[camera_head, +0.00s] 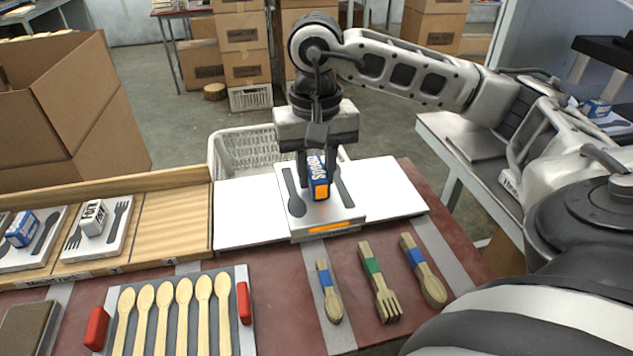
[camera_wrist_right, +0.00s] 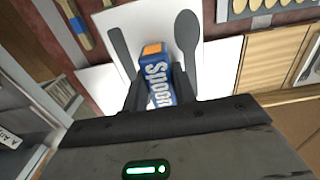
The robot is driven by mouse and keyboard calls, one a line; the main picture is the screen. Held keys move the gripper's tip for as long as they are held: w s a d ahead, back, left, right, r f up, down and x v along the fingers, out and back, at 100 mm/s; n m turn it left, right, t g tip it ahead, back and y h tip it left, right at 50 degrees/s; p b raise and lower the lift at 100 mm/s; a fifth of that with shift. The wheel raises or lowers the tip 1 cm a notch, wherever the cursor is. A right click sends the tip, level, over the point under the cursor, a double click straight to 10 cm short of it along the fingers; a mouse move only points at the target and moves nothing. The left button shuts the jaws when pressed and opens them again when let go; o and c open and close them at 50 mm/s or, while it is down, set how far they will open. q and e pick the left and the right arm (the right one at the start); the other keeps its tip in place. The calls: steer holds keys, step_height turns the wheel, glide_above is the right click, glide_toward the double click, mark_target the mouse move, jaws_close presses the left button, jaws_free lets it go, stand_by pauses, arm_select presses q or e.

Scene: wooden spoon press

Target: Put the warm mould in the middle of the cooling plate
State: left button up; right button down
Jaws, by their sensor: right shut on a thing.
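The mould (camera_head: 333,214) is a pale square block with dark utensil shapes, an orange strip on its front edge and a blue handle (camera_head: 317,178) lettered "Spoons". My right gripper (camera_head: 318,168) is shut on this handle, pointing down. The handle and the dark shapes also show in the right wrist view (camera_wrist_right: 157,82). The mould is over the middle of the long white cooling plate (camera_head: 243,212), with white showing on both sides. I cannot tell whether it touches the plate or hovers just above. My left gripper is not in view.
A wooden rack (camera_head: 172,222) at left holds other moulds (camera_head: 97,231), with an empty bay beside the plate. In front lie a tray of wooden spoons (camera_head: 163,312) with red handles and several banded utensils (camera_head: 380,284). A white basket (camera_head: 243,150) stands behind.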

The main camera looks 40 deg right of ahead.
steer(key=w+d+f, duration=0.1)
steer(key=w+d, duration=0.1)
steer(key=w+d+f, duration=0.1)
steer(key=w+d, duration=0.1)
steer(key=w+d+f+p, duration=0.1)
steer(key=w, duration=0.1)
steer(key=shift+d+f, duration=0.1)
steer(key=shift+d, duration=0.3)
steer(key=w+d+f, duration=0.1)
steer(key=f, duration=0.1)
steer(key=w+d+f, duration=0.1)
steer(key=f, duration=0.1)
steer(key=w+d+f, duration=0.1)
steer(key=w, duration=0.1)
steer(key=shift+d+f, duration=0.25)
steer(key=shift+f, duration=0.15)
steer(key=shift+w+d+f, duration=0.15)
steer(key=shift+f, duration=0.4)
step_height(320, 180, down, 2)
steer(key=shift+f+p, duration=0.1)
steer(key=shift+p, duration=0.3)
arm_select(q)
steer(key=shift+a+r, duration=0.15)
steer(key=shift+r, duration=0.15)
arm_select(e)
steer(key=shift+f, duration=0.2)
